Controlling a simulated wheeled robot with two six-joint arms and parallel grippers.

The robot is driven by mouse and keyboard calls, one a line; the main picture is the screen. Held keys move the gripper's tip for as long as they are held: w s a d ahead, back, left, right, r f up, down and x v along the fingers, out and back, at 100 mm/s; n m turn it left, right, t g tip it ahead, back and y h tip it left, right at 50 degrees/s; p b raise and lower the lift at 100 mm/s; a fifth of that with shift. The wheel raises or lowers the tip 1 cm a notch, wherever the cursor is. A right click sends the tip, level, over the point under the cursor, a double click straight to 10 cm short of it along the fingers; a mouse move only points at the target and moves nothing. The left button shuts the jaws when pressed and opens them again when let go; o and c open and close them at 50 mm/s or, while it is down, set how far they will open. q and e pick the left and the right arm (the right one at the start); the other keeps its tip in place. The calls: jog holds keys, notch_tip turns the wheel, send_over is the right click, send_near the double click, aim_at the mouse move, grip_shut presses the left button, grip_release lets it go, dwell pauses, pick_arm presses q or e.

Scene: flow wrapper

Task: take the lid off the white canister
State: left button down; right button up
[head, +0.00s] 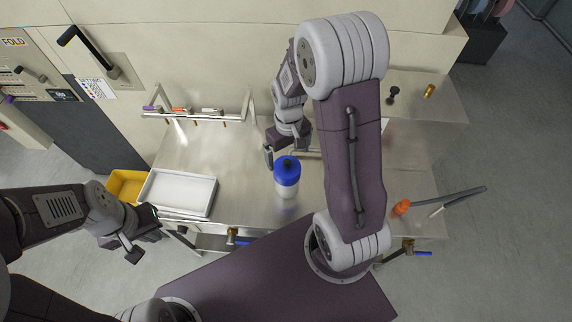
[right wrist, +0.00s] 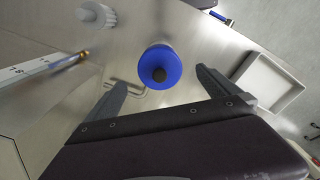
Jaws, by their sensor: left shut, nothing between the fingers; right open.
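The white canister (head: 287,192) stands upright on the steel table. Its blue lid (head: 287,168), with a dark round knob on top, sits on it. In the right wrist view the lid (right wrist: 160,57) hides most of the body and shows between the lines of the two fingers, with gaps on both sides. My right gripper (head: 286,153) is open and empty, just behind the lid in the head view. I see no contact with the lid. My left gripper (head: 136,250) is shut and empty at the lower left, off the table's front left corner.
A white tray (head: 152,203) and a yellow bin (head: 115,184) are left of the canister. A rail with hanging tools (head: 197,115) stands behind. An orange-ended tool (head: 401,207) lies at right. My right arm covers part of the table right of the canister.

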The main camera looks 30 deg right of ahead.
aim_at(287, 161)
jog(key=f, duration=0.4)
jog(key=shift+w+d, duration=0.15)
jog(key=shift+w, duration=0.2)
jog(key=shift+f, duration=0.2)
jog(key=f, duration=0.1)
jog(key=f+p, duration=0.1)
jog(key=f, duration=0.2)
jog(key=shift+w+f, duration=0.25)
jog(key=shift+f, duration=0.15)
jog(key=shift+w+f, duration=0.1)
jog(key=shift+f, duration=0.05)
jog(key=c, duration=1.3)
jog(key=shift+r, duration=0.65)
notch_tip(287, 161, up, 3)
jog(key=shift+r, duration=0.1)
pick_arm(q)
jog(key=shift+w+d+f+b, duration=0.15)
jog(key=shift+w+f+b, duration=0.1)
jog(key=shift+b, duration=0.5)
pick_arm(e)
jog(key=s+d+r, duration=0.5)
jog(key=s+r, duration=0.1)
jog(key=s, duration=0.4)
jog(key=shift+s+r, duration=0.35)
jog(key=shift+s, duration=0.05)
